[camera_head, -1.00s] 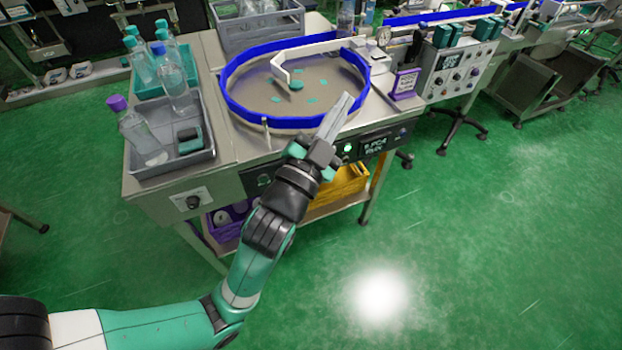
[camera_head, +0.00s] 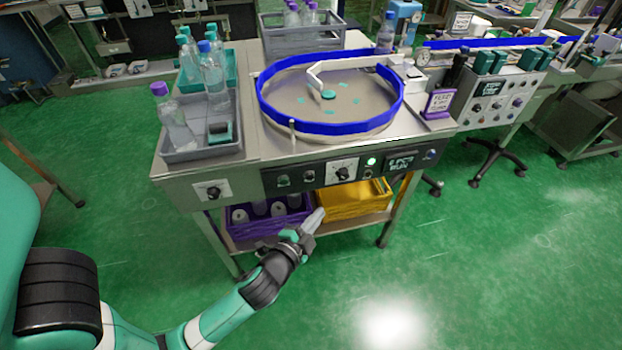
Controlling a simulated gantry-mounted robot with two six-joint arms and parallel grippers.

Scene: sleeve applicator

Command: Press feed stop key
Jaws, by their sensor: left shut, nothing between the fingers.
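The dark front control panel (camera_head: 322,174) of the round feed table carries several knobs, a white dial (camera_head: 342,171), a lit green button (camera_head: 371,161) and a small display (camera_head: 402,163). I cannot tell which control is the feed stop key, as the labels are too small to read. My left gripper (camera_head: 314,220) is shut and empty. It appears in front of the shelf, below the panel and apart from it, pointing up and right. My right gripper is not in view.
A turntable with a blue rim (camera_head: 335,128) sits on the table. A grey tray (camera_head: 172,156) with a bottle stands at left. Purple (camera_head: 240,230) and yellow (camera_head: 345,205) crates sit on the shelf. A purple-framed sign (camera_head: 440,103) stands at right. Green floor is clear in front.

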